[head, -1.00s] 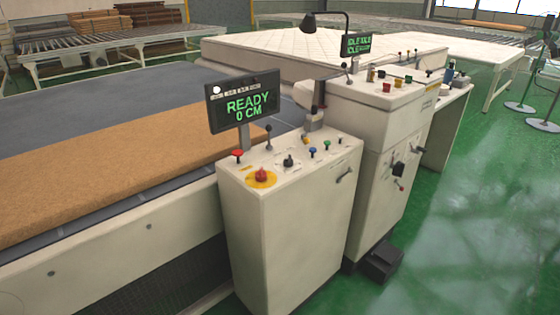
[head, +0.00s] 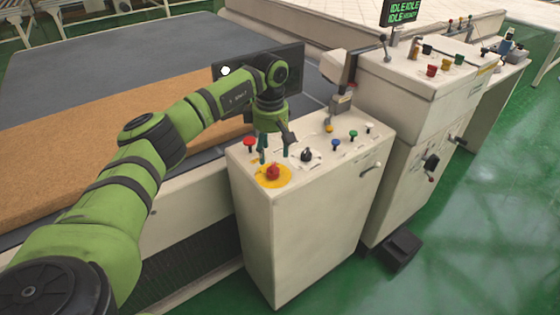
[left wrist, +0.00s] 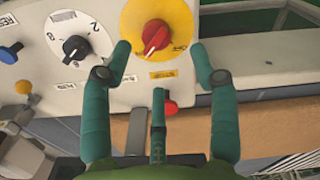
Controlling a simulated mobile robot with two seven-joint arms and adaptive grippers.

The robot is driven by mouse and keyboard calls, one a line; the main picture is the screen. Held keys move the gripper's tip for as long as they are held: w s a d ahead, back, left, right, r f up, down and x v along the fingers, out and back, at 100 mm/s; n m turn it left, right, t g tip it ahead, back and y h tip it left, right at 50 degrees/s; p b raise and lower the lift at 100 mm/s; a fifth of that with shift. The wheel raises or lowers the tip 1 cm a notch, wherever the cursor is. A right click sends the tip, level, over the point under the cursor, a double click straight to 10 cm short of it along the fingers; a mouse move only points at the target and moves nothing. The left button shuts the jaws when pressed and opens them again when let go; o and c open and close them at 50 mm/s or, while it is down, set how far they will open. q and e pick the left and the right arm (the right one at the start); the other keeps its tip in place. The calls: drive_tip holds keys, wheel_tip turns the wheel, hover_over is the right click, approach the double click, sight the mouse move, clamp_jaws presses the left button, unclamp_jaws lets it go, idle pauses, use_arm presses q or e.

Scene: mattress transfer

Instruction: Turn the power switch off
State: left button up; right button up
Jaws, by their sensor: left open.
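A red rotary knob on a round yellow plate (head: 273,173) sits on top of the near white control cabinet (head: 300,230); I take it for the power switch. My left gripper (head: 274,152) points down just above and behind it. In the left wrist view, the red knob (left wrist: 155,38) lies between the tips of the two outer green fingers, with a third finger below. The left gripper (left wrist: 160,58) is open and empty, and no finger visibly grips the knob. My right gripper is not in view.
A black dial (head: 306,155), a red button (head: 250,143) and blue, green and white buttons share the panel. A brown mat (head: 60,160) lies left; a taller cabinet (head: 430,90) stands right.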

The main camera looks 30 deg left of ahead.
sight(273, 166)
use_arm(q)
wheel_tip(273, 166, down, 3)
drive_tip(key=shift+d+r+p, duration=0.1)
drive_tip(key=shift+r+p, duration=0.05)
drive_tip(key=shift+p, duration=0.35)
drive_tip(key=f, duration=0.2)
drive_tip(key=shift+w+f+p, duration=0.25)
drive_tip(key=shift+f+p, duration=0.15)
drive_tip(key=shift+s+f, duration=0.1)
drive_tip(key=shift+f, duration=0.65)
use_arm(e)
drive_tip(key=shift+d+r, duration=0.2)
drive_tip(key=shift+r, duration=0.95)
use_arm(q)
drive_tip(key=c, duration=1.1)
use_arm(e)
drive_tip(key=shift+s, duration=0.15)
